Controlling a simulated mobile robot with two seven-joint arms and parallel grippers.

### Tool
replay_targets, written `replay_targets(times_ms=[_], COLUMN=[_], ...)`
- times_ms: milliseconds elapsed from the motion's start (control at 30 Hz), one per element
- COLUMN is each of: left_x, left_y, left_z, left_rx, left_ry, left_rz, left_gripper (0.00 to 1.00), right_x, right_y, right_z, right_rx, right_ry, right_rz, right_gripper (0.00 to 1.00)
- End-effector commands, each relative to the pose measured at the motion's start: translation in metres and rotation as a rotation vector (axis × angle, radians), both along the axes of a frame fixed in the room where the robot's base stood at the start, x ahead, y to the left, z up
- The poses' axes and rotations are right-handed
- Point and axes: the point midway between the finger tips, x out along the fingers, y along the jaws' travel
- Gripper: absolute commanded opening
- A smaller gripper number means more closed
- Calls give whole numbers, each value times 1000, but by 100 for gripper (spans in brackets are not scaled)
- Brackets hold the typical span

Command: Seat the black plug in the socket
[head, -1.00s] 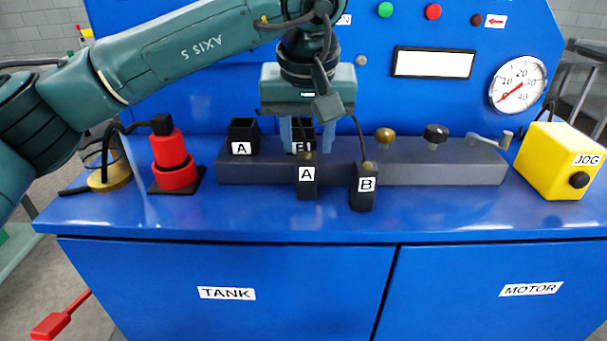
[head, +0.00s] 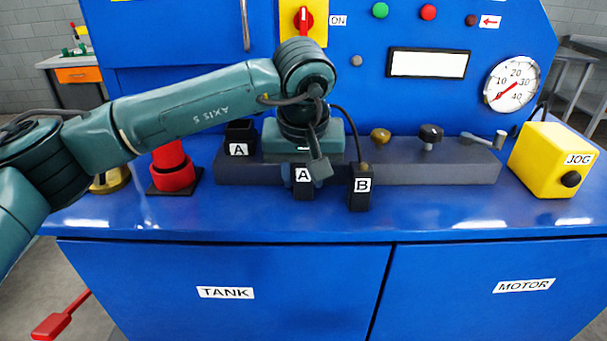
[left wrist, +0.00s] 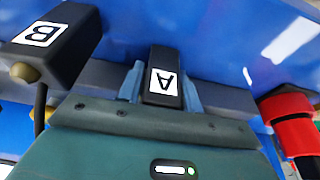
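A black plug labelled A (head: 303,181) stands upright at the front edge of a dark grey bar; it also shows in the left wrist view (left wrist: 164,80). My left gripper (head: 302,182) points down over it, a finger close against each side, and looks shut on it. A second black plug labelled B (head: 360,194), with a cable from its top, stands just right; it shows at upper left in the left wrist view (left wrist: 70,50). A black open-topped socket labelled A (head: 240,134) is on the bar's left. The socket labelled B is hidden behind my gripper. My right gripper is out of view.
The grey bar (head: 430,172) carries a brass knob (head: 380,136), a black knob (head: 431,134) and a lever (head: 485,140). A red cylinder (head: 172,170) stands left, a yellow JOG box (head: 550,160) right. The blue bench top (head: 440,215) is clear in front.

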Motion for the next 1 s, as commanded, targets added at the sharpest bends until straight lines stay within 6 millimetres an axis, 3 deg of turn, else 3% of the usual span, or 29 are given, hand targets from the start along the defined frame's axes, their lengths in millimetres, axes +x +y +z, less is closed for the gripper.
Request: replay_targets(times_ms=[400,767,1000], left_x=[0,-4,-4], left_y=[0,0,-1], left_z=[1,8,40], left_rx=[0,-1,0], left_ry=[-1,-3,-4], left_rz=[0,-1,1], left_gripper=[1,1,1], right_x=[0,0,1], right_y=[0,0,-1], right_z=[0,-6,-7], right_rx=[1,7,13], right_ry=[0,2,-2], right_rz=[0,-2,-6], right_gripper=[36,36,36])
